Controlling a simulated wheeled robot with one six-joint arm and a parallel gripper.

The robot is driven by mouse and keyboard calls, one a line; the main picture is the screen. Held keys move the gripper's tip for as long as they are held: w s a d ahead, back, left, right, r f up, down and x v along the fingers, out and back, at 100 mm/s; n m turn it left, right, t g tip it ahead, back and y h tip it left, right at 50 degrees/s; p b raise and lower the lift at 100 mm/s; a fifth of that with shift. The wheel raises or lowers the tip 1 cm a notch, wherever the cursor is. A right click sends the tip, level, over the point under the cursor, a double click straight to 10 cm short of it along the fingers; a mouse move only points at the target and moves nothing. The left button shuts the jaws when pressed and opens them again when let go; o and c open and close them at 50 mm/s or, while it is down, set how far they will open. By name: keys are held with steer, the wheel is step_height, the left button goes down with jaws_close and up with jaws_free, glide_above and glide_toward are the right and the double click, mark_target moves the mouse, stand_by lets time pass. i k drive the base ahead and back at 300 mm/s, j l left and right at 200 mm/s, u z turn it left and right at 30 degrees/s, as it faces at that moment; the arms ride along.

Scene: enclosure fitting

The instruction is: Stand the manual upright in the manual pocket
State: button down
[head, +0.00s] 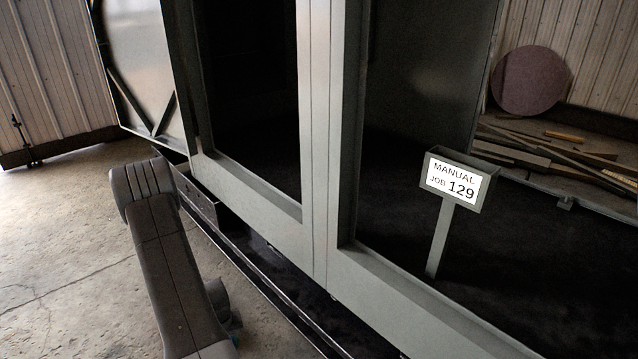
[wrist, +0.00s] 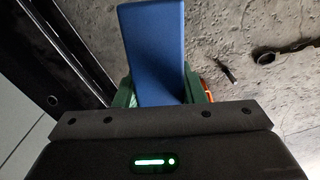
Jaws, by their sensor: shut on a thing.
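The manual is a blue flat block (wrist: 155,52) in the wrist view, with its lower end between the green fingers of my gripper (wrist: 160,98). My gripper is shut on it, and the manual extends up out of the fingers. The manual pocket (head: 462,180) is a grey open-topped box on a post, labelled "MANUAL JOB 129", inside the right opening of the enclosure in the head view. The inside of the pocket is mostly hidden. The manual and my gripper do not show in the head view, and the pocket does not show in the wrist view.
The enclosure's grey frame (head: 318,150) has an upright between two dark openings and a low sill (head: 400,300). An open door panel (head: 138,60) stands at the left. Concrete floor (head: 60,230) is clear at left.

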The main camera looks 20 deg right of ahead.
mark_target(456, 193)
steer(key=z, duration=0.85)
steer(key=j+z, duration=0.1)
steer(key=z, duration=0.35)
steer(key=i+z, duration=0.1)
steer(key=z, duration=0.35)
steer(key=j+z, duration=0.1)
steer(key=z, duration=0.75)
steer(key=j+z, duration=0.1)
steer(key=z, duration=0.35)
